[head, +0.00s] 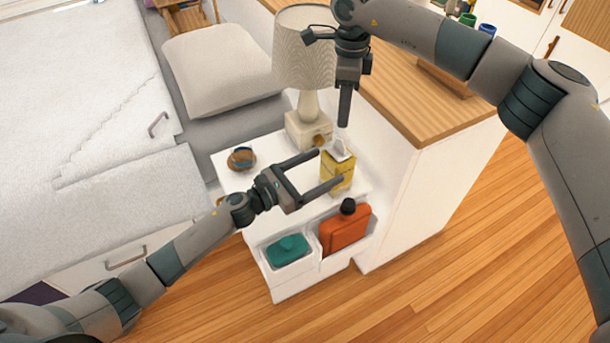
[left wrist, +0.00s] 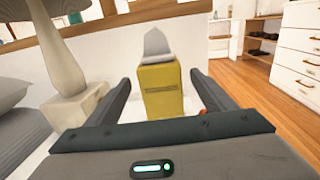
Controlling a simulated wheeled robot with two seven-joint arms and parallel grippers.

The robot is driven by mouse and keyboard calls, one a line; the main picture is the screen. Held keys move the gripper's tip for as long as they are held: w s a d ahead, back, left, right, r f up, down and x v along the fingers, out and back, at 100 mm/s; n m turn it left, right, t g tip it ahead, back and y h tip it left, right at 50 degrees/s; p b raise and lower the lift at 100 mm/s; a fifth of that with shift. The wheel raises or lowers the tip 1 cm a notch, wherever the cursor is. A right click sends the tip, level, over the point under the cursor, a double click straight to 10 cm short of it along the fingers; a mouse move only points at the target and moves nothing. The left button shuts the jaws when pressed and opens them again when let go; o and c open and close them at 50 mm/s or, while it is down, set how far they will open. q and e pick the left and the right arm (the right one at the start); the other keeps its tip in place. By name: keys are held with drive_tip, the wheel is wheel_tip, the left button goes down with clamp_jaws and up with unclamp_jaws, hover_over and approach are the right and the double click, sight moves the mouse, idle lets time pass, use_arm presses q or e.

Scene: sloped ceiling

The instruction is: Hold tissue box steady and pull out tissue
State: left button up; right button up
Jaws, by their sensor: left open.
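The yellow tissue box (head: 338,180) stands upright on the white bedside table, with a white tissue (head: 341,150) sticking out of its top. In the left wrist view the box (left wrist: 160,98) and its tissue (left wrist: 155,44) sit between the finger lines, with a gap on each side. My left gripper (head: 329,167) is open, its fingertips by the box's near sides; its fingers also show in the left wrist view (left wrist: 162,78). My right gripper (head: 344,122) points down above the box, apart from the tissue. Its fingers overlap from this angle, so its opening is hidden.
A lamp (head: 306,105) stands behind the box, and a round brown item (head: 241,158) lies at the table's left. Below are an orange bottle (head: 345,230) and a teal item (head: 287,249) in compartments. A wood-topped cabinet (head: 410,85) borders the table on the right.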

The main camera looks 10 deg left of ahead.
sight(338, 160)
use_arm(q)
drive_tip(key=shift+x, duration=2.9)
